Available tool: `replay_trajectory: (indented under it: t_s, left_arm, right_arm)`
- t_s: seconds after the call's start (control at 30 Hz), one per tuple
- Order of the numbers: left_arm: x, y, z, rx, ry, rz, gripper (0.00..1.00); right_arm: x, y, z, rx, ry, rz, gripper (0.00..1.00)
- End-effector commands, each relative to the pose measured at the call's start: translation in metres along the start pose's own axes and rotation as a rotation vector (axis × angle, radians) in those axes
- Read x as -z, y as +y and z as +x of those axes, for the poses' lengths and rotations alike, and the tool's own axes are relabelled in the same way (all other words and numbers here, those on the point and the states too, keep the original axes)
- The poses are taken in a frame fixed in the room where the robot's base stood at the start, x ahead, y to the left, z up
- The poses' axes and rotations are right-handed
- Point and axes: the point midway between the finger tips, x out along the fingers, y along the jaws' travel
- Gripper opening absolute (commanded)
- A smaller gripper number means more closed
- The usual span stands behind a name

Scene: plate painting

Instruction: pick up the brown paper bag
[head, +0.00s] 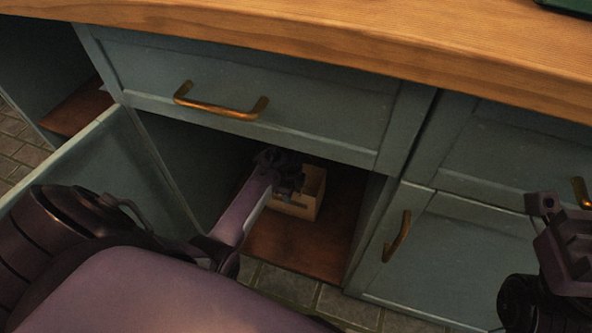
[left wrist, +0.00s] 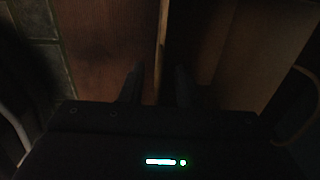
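The brown paper bag (head: 310,205) stands on the floor of the open lower cabinet, a small tan box shape with an open top. My left arm reaches into the cabinet, and my left gripper (head: 290,192) is at the bag's left side, hiding part of it. In the left wrist view the two dark fingers (left wrist: 160,72) are apart, with the thin upper edge of a bag wall between them. The bag's far inner wall (left wrist: 268,45) shows at the right. Contact cannot be told in the dark. My right gripper (head: 570,255) is at the right edge, partly cut off.
The brown cabinet floor (head: 300,250) is bare around the bag. The opened cabinet door (head: 110,160) stands at the left. A closed drawer (head: 240,90) and the wooden countertop (head: 330,40) are above. A closed door (head: 430,250) is at the right.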

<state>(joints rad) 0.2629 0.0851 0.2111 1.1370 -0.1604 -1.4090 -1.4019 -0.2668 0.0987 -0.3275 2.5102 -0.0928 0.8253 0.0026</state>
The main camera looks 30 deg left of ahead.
Motion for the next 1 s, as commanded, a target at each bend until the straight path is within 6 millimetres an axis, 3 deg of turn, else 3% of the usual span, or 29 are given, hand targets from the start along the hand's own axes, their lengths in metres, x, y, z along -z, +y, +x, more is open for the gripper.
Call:
replay_trajectory:
  t_s: [0.07,0.3,0.53,1.0]
  left_arm:
    - [0.0002,0.0006,0.0132,0.0,0.0,0.001,0.29]
    - [0.0001,0.0008,0.0122,0.0,0.0,0.001,0.29]
    - [0.0001,0.0009,0.0123,0.0,0.0,0.001,0.0]
    - [0.0002,0.0007,0.011,0.0,0.0,0.0,0.0]
  right_arm:
    - [0.0006,-0.0007,-0.0031,0.008,0.017,-0.003,0.33]
    - [0.0018,0.0001,0.0035,0.009,0.029,-0.006,0.33]
    - [0.0022,0.0004,0.0031,0.006,0.03,-0.007,0.33]
    - [0.0014,0.0007,0.0013,0.002,0.021,-0.006,0.33]
